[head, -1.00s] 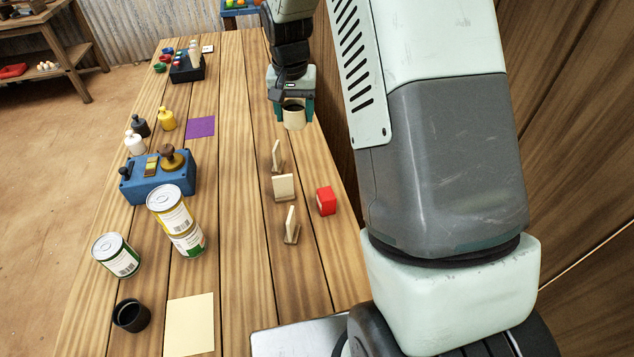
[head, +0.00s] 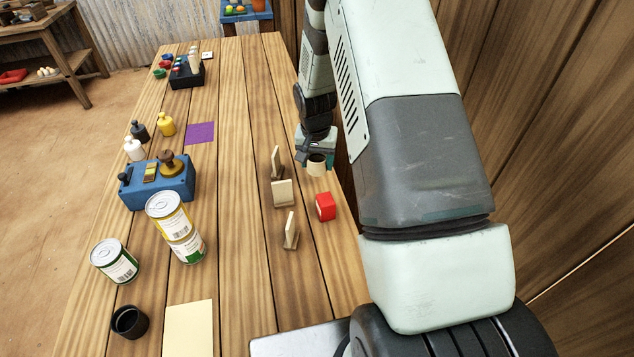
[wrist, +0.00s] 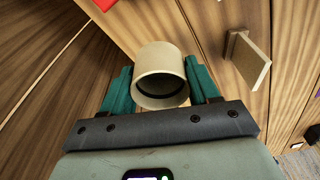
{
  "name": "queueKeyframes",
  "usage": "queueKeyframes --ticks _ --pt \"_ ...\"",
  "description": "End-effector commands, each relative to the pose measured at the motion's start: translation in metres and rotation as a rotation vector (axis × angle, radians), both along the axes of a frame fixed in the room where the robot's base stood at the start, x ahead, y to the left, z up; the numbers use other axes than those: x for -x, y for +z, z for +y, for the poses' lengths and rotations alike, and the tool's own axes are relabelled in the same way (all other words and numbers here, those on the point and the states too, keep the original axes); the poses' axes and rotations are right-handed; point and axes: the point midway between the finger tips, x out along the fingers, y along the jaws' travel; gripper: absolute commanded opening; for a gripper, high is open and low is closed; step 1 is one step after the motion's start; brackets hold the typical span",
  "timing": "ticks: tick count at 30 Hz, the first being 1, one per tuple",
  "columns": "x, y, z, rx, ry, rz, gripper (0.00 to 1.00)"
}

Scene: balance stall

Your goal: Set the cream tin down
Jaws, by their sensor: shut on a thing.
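The cream tin (head: 317,168) is a small open cylinder with a dark inside. My gripper (head: 316,160) is shut on it, at the right side of the table beyond the red block. In the wrist view the tin (wrist: 160,62) sits between the two teal fingers of my gripper (wrist: 161,88), its open end toward the camera. Wooden table planks show beyond it. I cannot tell for sure whether its base touches the table or hangs above it.
A red block (head: 325,207) stands just nearer than the tin. Wooden stands with cream cards (head: 283,193) are left of it, one also in the wrist view (wrist: 247,61). Stacked tins (head: 168,208) and a blue balance box (head: 157,184) stand further left. The middle planks are clear.

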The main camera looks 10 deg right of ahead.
Motion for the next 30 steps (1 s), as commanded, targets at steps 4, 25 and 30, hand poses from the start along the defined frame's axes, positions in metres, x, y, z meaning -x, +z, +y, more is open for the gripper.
queueKeyframes --ticks 4,25,30 --pt "0.000 -0.026 0.000 -0.001 -0.001 0.001 0.26" --pt "0.000 -0.071 0.000 0.000 0.000 -0.001 0.26" --pt "0.000 -0.073 0.000 0.000 -0.001 -0.001 0.72"
